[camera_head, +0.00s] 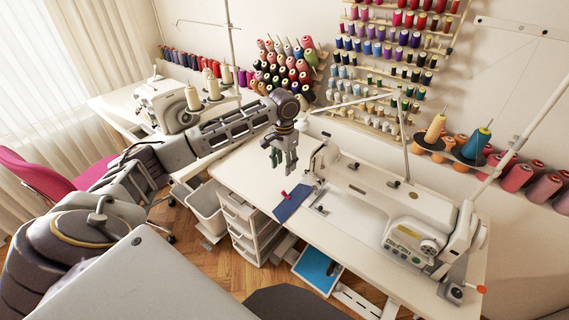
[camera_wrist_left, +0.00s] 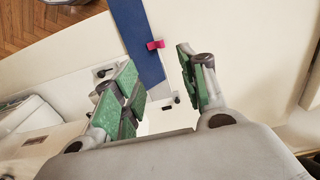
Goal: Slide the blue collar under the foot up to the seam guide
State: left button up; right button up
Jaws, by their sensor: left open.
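The blue collar (camera_head: 293,203) lies flat as a strip on the white sewing table, left of the sewing machine's (camera_head: 388,203) needle end. A small pink-red clip (camera_head: 284,194) sits on its left edge. In the left wrist view the collar (camera_wrist_left: 137,38) runs from the top edge down between my fingers, with the clip (camera_wrist_left: 155,44) on it. My left gripper (camera_head: 284,166) hangs open above the table, just behind the collar and apart from it. Its green-padded fingers (camera_wrist_left: 160,85) are spread in the wrist view. The foot and seam guide are too small to make out. My right gripper does not show.
Thread racks (camera_head: 385,70) cover the wall behind. A thread stand with cones (camera_head: 455,145) stands behind the machine. A second machine (camera_head: 165,105) is at the left. White drawers (camera_head: 245,228) stand below the table's left end. The table left of the collar is clear.

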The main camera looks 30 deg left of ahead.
pick_arm(q)
jog(key=shift+f, duration=0.15)
send_near(284, 192)
notch_tip(284, 192, down, 6)
jog(key=shift+f+b, duration=0.25)
jog(key=shift+b, duration=0.1)
jog(key=shift+f, duration=1.15)
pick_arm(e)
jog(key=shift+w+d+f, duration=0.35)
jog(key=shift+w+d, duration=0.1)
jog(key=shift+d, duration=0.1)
pick_arm(q)
grip_shut()
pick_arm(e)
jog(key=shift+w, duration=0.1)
